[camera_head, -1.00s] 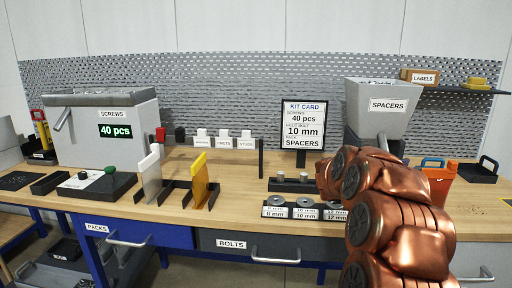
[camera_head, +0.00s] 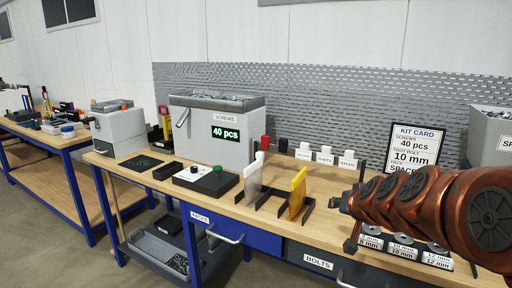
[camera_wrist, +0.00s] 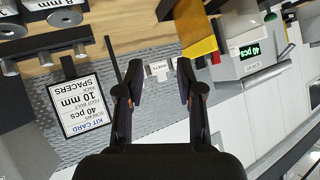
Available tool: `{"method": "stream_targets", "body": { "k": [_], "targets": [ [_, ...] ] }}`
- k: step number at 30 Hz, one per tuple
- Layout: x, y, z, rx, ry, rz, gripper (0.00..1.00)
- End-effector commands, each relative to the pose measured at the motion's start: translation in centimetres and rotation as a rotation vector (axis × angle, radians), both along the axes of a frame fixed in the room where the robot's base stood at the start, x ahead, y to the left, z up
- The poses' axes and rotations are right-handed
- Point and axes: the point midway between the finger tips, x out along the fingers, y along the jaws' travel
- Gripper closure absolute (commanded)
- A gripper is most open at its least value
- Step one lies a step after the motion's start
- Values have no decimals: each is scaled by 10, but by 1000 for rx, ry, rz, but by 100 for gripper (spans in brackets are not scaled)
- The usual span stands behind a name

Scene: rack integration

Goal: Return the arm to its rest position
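My copper-coloured arm enters the camera_head view from the right and reaches left over the right part of the workbench (camera_head: 330,225). My gripper (camera_wrist: 158,92) shows in the camera_wrist view with its two dark fingers apart and nothing between them. Behind the gap there are a small white labelled block (camera_wrist: 158,70) and the grey perforated back panel, at a distance from the fingers. In the camera_head view the gripper itself cannot be made out clearly.
The kit card stand (camera_head: 413,150) and the spacers hopper (camera_head: 490,140) stand near my arm. The screws dispenser (camera_head: 217,132), a yellow divider (camera_head: 298,194) and a white divider (camera_head: 253,180) stand to the left. A second bench (camera_head: 70,140) is at far left.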

Motion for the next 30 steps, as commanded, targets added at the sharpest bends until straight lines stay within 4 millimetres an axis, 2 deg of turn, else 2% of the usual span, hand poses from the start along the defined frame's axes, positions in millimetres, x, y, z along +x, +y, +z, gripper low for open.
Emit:
{"method": "stream_targets", "body": {
  "k": [1, 3, 5, 9, 13, 15, 18, 21, 24, 30],
  "targets": [
    [-21, 21, -4, 5, 60, 56, 63],
    [-52, 43, -19, 9, 159, 124, 63],
    [-81, 59, -31, 9, 246, 175, 63],
    [-156, 82, -56, -5, 461, 263, 63],
    [-234, 85, -75, -38, 675, 307, 63],
    [-274, 80, -82, -63, 787, 313, 63],
    [-323, 70, -87, -97, 923, 307, 63],
    [-360, 59, -88, -123, 1026, 294, 63],
    [-381, 51, -88, -141, 1087, 282, 63],
    [-389, 48, -88, -148, 1109, 275, 63]
  ]
}}
